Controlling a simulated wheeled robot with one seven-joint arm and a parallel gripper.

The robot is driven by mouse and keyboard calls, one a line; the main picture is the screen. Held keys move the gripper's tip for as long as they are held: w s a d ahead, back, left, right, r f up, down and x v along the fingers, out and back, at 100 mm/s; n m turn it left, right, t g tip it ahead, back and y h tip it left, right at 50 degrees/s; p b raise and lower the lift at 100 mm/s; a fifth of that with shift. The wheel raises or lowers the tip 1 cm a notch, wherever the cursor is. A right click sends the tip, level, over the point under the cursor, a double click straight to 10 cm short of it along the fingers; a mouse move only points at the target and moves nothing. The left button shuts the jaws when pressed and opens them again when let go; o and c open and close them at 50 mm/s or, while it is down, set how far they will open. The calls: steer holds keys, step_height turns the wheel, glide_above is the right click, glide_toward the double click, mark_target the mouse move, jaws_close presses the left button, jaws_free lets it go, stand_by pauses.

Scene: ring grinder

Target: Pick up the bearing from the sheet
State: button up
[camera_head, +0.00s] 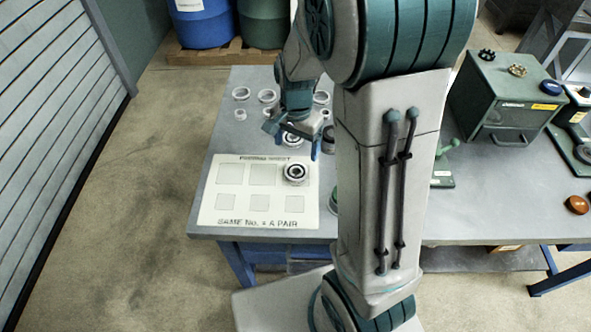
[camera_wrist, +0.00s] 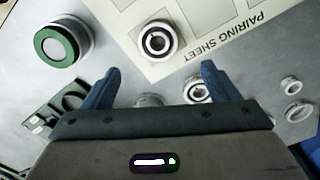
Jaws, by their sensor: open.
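The bearing (camera_head: 295,173) lies flat on the upper right square of the white pairing sheet (camera_head: 208,212). It is a pale metal ring with a dark band around its centre. In the wrist view the bearing (camera_wrist: 157,38) sits on the sheet (camera_wrist: 215,28), beyond and roughly between my fingertips. My gripper (camera_head: 292,139) is open and over the table just behind the sheet, apart from the bearing. Its two blue fingers (camera_wrist: 160,70) show in the wrist view with nothing held between them. My arm hides part of the table to the right of the sheet.
Several loose rings, such as one at the back left (camera_head: 241,93), lie behind the sheet. Another bearing (camera_wrist: 195,90) lies near my right finger in the wrist view. A green-rimmed round part (camera_wrist: 62,46) stands left. A green box machine (camera_head: 505,95) occupies the table's right.

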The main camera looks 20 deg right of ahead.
mark_target(296, 175)
step_height(296, 175, down, 4)
steer(key=shift+r, duration=0.25)
steer(key=shift+s+f+p, duration=0.15)
steer(key=shift+f+p, duration=0.15)
steer(key=shift+f, duration=1.1)
steer(key=shift+s+f+p, duration=0.1)
steer(key=shift+f+p, duration=0.2)
steer(key=shift+f, duration=1.05)
steer(key=c, duration=1.2)
steer(key=shift+r, duration=0.2)
